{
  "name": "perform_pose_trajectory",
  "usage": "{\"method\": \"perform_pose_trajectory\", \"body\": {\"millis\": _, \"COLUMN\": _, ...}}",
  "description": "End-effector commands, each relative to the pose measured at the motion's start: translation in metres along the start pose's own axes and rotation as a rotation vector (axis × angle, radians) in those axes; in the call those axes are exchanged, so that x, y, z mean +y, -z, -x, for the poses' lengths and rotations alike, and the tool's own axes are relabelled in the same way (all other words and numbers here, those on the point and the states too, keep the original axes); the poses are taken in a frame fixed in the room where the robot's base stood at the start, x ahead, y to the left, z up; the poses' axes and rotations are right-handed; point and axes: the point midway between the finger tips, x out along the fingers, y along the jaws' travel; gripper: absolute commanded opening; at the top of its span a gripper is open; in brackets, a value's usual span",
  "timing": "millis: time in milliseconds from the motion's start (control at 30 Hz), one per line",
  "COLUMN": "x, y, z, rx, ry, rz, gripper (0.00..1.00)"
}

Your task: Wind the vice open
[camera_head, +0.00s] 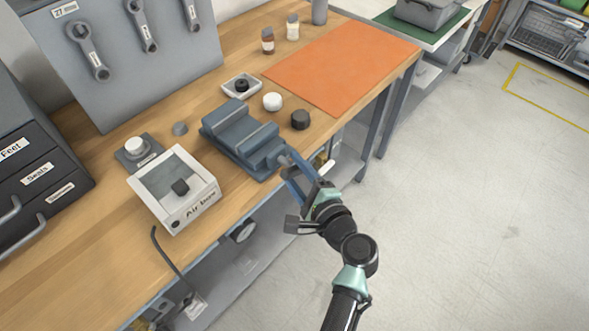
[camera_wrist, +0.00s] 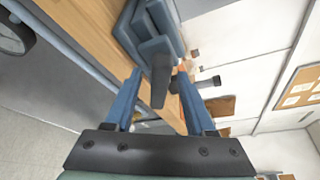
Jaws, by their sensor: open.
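The blue-grey vice (camera_head: 236,137) stands on the wooden bench near its front edge, with a gap between its jaws. In the wrist view, the vice body (camera_wrist: 150,28) is at the top. A dark bar (camera_wrist: 160,82) on its front end shows between my fingers, with a dark cylindrical piece (camera_wrist: 208,82) to the right. My gripper (camera_head: 289,169) is at the front end of the vice, just off the bench edge. Its blue fingers are apart, one either side of the bar, in the wrist view (camera_wrist: 160,73). I cannot tell whether either finger touches it.
A white "Air box" tray (camera_head: 176,187) stands left of the vice. A black round part (camera_head: 300,120), a white one (camera_head: 272,102) and a small tray (camera_head: 242,86) sit behind it. The orange mat (camera_head: 345,62) is clear. Open floor (camera_head: 470,200) lies right.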

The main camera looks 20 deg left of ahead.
Motion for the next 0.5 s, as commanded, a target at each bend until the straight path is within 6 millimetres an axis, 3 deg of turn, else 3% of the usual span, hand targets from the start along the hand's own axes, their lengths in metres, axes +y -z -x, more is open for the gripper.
{"method": "perform_pose_trajectory", "body": {"millis": 267, "x": 0.0005, "y": -0.0004, "z": -0.0019, "rx": -0.001, "ry": -0.001, "rz": 0.0, "gripper": 0.55}}
{"method": "perform_pose_trajectory", "body": {"millis": 500, "x": 0.0005, "y": -0.0004, "z": -0.0017, "rx": -0.001, "ry": -0.001, "rz": 0.0, "gripper": 0.14}}
